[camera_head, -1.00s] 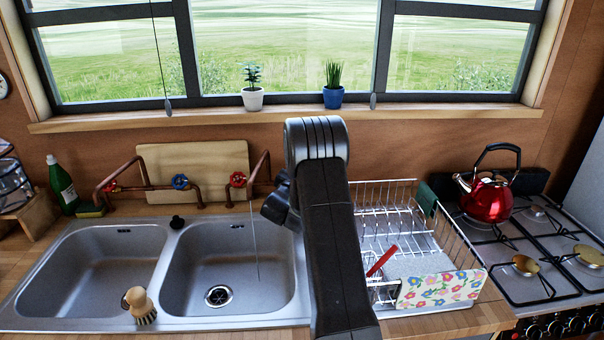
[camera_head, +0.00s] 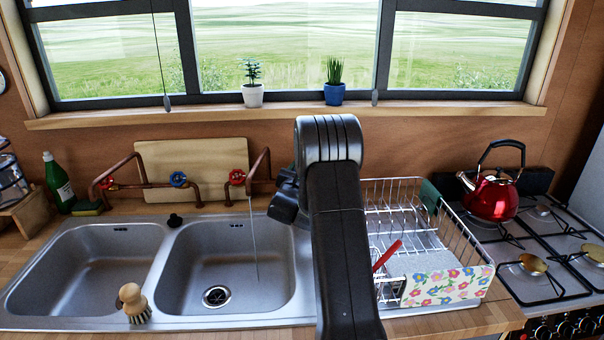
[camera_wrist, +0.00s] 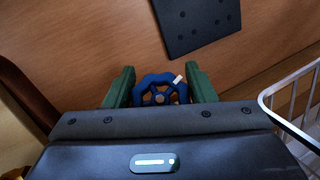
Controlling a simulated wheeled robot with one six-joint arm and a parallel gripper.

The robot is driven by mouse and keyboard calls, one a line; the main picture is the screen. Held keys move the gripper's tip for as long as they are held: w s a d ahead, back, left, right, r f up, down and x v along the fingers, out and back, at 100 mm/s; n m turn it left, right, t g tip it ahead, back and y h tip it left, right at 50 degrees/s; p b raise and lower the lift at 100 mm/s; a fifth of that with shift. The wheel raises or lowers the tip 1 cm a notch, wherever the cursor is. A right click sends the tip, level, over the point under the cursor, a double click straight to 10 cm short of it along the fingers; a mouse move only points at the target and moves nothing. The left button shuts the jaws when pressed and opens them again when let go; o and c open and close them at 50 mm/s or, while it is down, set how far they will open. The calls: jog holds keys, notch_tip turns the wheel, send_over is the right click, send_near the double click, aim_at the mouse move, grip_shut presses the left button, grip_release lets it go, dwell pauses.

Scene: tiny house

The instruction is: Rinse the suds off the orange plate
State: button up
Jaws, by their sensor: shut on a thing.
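My gripper (camera_wrist: 161,92) has green fingers on both sides of a blue valve wheel (camera_wrist: 158,79) in the wrist view and is shut on it. In the head view my arm hides the fingers and this wheel. A red valve wheel (camera_head: 237,177) sits just left of my wrist on the copper tap pipes. A thin pale line, apparently a thin stream of water (camera_head: 254,235), runs from the right tap down into the right sink basin (camera_head: 195,285). No orange plate or suds can be made out in either view.
The left basin (camera_head: 80,265) looks empty. A brush (camera_head: 134,303) stands at the sink's front divider. A dish rack (camera_head: 455,240) with a red-handled item stands right of my arm. A red kettle (camera_head: 491,198) sits on the stove (camera_head: 520,250). Potted plants line the windowsill.

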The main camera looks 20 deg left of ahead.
jog(key=o, duration=1)
jog(key=shift+c, duration=0.2)
jog(key=s+d+b, duration=0.1)
jog(key=s+b, duration=0.2)
jog(key=s, duration=1)
jog(key=shift+s+d+f, duration=0.2)
jog(key=shift+s+d, duration=0.1)
jog(key=shift+s, duration=0.05)
